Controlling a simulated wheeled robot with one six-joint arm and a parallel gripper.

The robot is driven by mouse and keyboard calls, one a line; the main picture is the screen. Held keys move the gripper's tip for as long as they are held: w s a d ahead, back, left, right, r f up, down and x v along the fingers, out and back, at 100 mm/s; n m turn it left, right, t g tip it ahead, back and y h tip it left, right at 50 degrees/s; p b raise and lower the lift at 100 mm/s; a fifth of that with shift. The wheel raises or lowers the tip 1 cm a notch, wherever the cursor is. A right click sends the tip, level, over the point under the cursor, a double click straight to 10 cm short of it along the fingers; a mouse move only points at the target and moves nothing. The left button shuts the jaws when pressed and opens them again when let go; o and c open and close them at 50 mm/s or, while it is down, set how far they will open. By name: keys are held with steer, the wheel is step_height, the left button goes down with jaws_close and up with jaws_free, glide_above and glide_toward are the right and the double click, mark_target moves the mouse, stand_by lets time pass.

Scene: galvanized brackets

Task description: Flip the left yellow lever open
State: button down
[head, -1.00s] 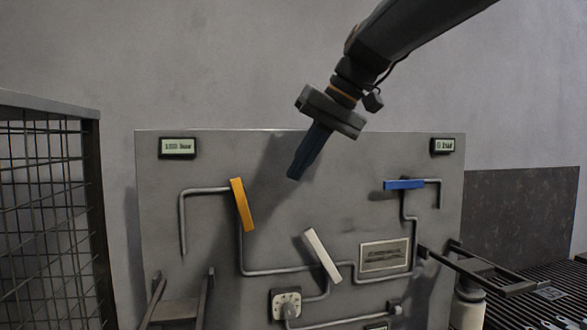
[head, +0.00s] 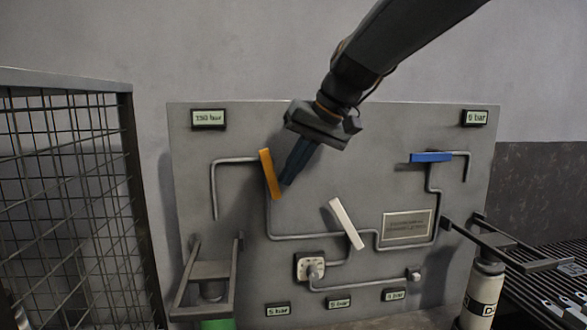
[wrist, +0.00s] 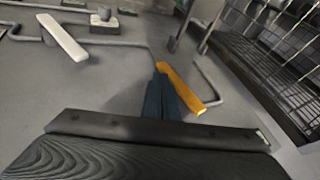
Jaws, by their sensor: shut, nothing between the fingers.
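The yellow lever (head: 270,174) is on the left of the grey panel (head: 330,125), steep and tilted, its top leaning left. It sits on a pipe that bends down from the left. My gripper (head: 285,181) is shut and empty, its dark fingers pointing down just right of the lever's lower part. In the wrist view the closed fingertips (wrist: 160,70) are beside the yellow lever (wrist: 185,88), very close to it. I cannot tell whether they touch.
A white lever (head: 346,223) and a blue lever (head: 431,157) are to the right on the panel. A wire mesh cage (head: 75,150) stands at the left. A metal bracket (head: 210,272) is at the panel's lower left. Small displays (head: 208,119) are on the panel.

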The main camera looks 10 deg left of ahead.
steer(key=shift+s+a+f+b, duration=0.1)
steer(key=shift+a+f+b, duration=0.2)
steer(key=shift+f+b, duration=0.3)
steer(key=shift+r, duration=0.15)
steer(key=shift+r+p, duration=0.7)
